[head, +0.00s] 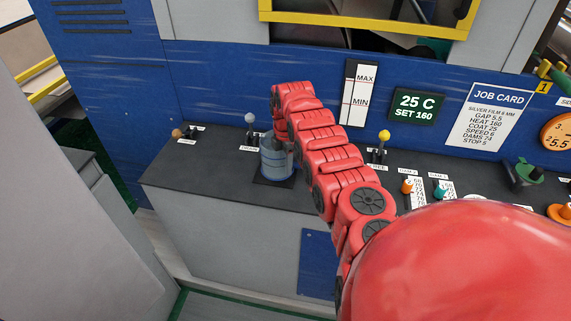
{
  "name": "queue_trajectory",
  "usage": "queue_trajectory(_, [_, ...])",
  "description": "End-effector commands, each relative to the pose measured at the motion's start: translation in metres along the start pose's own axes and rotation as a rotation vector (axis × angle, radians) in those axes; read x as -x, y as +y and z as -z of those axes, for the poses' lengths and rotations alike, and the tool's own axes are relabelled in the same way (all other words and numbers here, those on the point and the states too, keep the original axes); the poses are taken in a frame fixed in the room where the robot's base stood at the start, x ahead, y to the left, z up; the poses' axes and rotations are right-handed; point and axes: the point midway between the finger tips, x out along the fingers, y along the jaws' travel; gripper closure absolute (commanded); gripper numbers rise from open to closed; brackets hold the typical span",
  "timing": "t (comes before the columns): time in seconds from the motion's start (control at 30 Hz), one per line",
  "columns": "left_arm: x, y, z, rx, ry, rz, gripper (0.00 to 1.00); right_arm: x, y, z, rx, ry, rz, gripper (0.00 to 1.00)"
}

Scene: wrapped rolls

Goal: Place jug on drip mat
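The jug (276,165) is a small blue-grey cylinder, standing upright on the counter at the left centre of the head view. Under it is a thin black square, the drip mat (261,180), whose edges show around the jug's base. My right gripper (283,147) points down at the jug's top right side, at the end of my red arm. Its fingers are small and partly hidden, so I cannot tell whether they hold the jug. My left gripper is not in view.
The dark grey counter (215,187) has several levers around the jug, including a grey-knobbed one (250,120) and a yellow-knobbed one (384,137). A blue panel with signs stands behind. The counter's front left is clear.

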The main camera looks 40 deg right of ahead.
Motion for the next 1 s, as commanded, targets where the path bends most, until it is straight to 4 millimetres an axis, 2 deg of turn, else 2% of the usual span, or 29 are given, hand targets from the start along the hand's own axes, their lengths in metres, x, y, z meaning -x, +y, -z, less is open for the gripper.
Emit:
queue_trajectory(0.1, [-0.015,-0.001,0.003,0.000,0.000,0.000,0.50,0.018,0.000,-0.001,-0.001,-0.001,-0.002,0.61])
queue_trajectory(0.17, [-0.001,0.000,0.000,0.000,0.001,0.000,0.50,0.023,0.002,-0.003,-0.003,-0.003,-0.009,0.61])
queue_trajectory(0.4, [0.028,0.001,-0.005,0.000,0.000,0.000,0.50,0.083,0.002,0.000,0.000,-0.003,-0.008,0.61])
queue_trajectory(0.53, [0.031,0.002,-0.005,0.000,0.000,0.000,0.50,0.110,0.001,0.001,0.001,0.000,-0.004,0.61])
queue_trajectory(0.73, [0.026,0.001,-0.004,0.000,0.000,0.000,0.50,0.127,0.001,0.000,0.000,0.000,-0.001,0.61])
queue_trajectory(1.0, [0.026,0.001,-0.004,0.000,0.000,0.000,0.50,0.131,0.000,0.000,0.000,0.000,0.000,0.61])
